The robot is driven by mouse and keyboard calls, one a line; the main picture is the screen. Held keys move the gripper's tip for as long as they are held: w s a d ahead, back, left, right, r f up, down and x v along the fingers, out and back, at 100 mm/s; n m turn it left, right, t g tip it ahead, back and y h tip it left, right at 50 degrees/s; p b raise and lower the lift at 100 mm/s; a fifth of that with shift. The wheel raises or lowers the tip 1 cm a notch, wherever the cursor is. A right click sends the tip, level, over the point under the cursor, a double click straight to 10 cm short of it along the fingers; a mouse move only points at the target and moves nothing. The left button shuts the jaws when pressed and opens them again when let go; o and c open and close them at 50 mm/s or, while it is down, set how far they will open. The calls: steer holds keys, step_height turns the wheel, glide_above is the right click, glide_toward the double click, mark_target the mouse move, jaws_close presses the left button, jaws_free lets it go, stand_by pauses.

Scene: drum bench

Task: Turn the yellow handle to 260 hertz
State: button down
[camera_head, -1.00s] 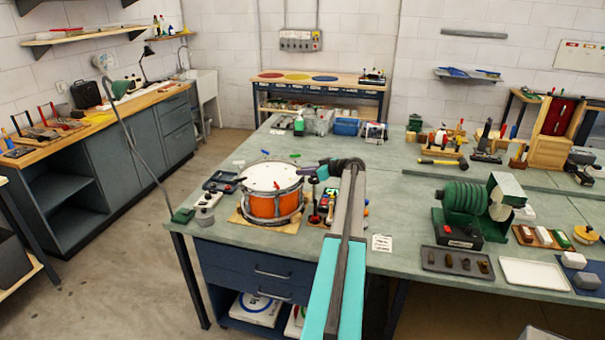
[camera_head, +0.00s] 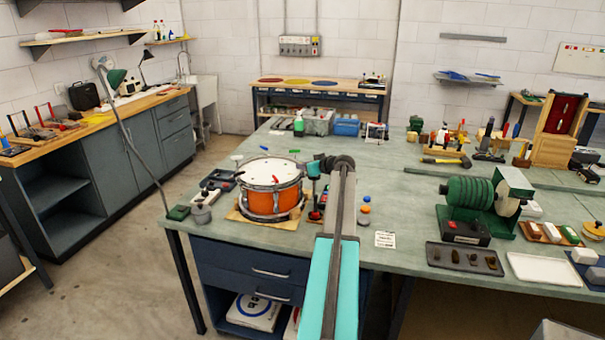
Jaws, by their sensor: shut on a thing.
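The drum (camera_head: 272,200) has an orange shell and a white head and stands at the left end of the green bench. Small coloured handles show around its rim: a red one (camera_head: 276,179) in front, others at the back. I cannot make out a yellow handle; the right rim is partly hidden by my gripper. My teal and dark gripper (camera_head: 314,178) is at the drum's right edge, pointing down. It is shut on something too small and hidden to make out. No frequency reading is legible.
A black and red item (camera_head: 315,213) stands right of the drum, below my gripper. A white card (camera_head: 385,240) lies near the front edge. A green ribbed machine (camera_head: 465,195) stands farther right.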

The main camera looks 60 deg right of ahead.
steer(key=shift+a+m+g+h+b, duration=0.1)
steer(key=shift+m+g+h+b, duration=0.65)
steer(key=shift+m+h, duration=0.45)
steer(key=shift+m+g+h+p, duration=0.4)
steer(key=shift+m+g+h, duration=0.05)
steer(key=shift+m+h, duration=0.35)
steer(key=shift+s+m+g+h+p, duration=0.1)
steer(key=shift+m+g+h+p, duration=0.4)
steer(key=shift+m+h, duration=0.1)
steer(key=c, duration=1.8)
jaws_free()
steer(key=shift+d, duration=0.2)
steer(key=shift+c, duration=0.2)
steer(key=shift+a, duration=0.1)
